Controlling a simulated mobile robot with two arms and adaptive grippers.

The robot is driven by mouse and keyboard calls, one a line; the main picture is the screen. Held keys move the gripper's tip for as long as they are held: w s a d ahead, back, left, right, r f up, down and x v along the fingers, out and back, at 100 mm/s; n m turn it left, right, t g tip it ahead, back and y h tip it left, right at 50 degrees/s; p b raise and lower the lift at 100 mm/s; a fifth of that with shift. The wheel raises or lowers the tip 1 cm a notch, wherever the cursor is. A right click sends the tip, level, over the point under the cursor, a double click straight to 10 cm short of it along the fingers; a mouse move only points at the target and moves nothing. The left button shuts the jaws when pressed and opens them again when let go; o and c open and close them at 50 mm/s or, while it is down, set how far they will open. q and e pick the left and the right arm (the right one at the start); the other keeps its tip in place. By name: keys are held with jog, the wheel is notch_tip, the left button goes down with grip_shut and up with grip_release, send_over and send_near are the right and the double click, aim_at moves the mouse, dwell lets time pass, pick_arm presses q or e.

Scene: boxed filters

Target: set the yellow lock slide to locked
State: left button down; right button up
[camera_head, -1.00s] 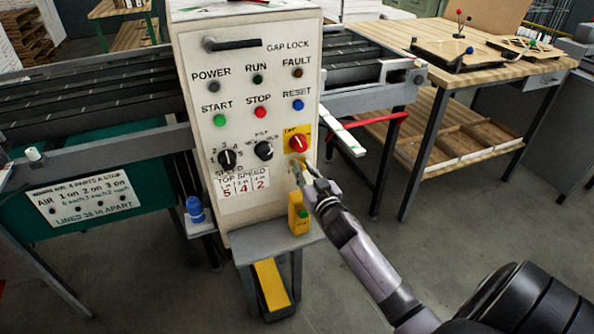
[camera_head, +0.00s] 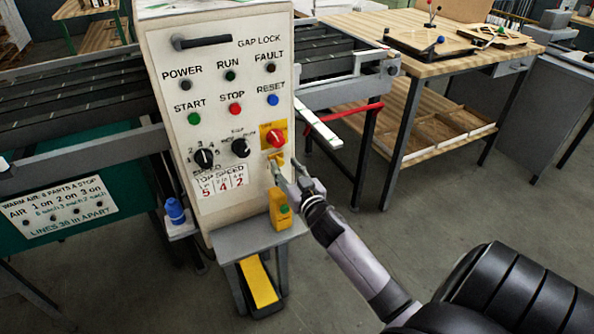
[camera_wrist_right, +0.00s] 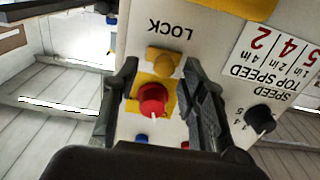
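The yellow lock slide (camera_head: 275,159) sits on the front of the white control cabinet, just below the red rotary knob (camera_head: 275,138). In the right wrist view the slide (camera_wrist_right: 163,66) is a yellow block with a rounded tab, beside the upside-down word LOCK. My right gripper (camera_head: 289,174) is in front of the panel, just below and right of the slide. In the right wrist view its two fingers (camera_wrist_right: 160,75) are apart, on either side of the slide and red knob, with nothing held. Contact with the slide is not visible. My left gripper is not in view.
The cabinet (camera_head: 160,75) also carries black speed dials, coloured buttons and a dark handle (camera_head: 215,42). A yellow box with a green button (camera_head: 281,209) stands on a small grey shelf below my right gripper. A wooden workbench (camera_head: 370,30) is at the back right.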

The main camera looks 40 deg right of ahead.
jog(key=v, duration=1)
jog(key=shift+s, duration=0.15)
jog(key=shift+d, duration=0.1)
jog(key=s+a+f+n+g+y, duration=0.1)
jog(key=s+a+f+g, duration=0.15)
jog(key=f, duration=0.95)
jog(key=s+a+f+g+y, duration=0.1)
jog(key=s+a+f+g, duration=0.2)
jog(key=f, duration=0.9)
jog(key=s+a+f+n+g+y, duration=0.1)
jog(key=s+a+f+g, duration=0.2)
jog(key=f, duration=0.8)
jog(key=s+a+f+n+g, duration=0.1)
jog(key=s+a+f+g, duration=0.1)
jog(key=s+f, duration=0.4)
jog(key=s+a+f+n+g+y, duration=0.1)
jog(key=s+f, duration=0.6)
jog(key=s, duration=0.8)
jog(key=s+a+f+n+g, duration=0.1)
jog(key=s+a+f+g, duration=0.2)
jog(key=s, duration=0.7)
notch_tip(320, 180, down, 4)
jog(key=shift+s+a+f+g, duration=0.15)
jog(key=shift+a+g, duration=0.15)
jog(key=shift+g, duration=0.65)
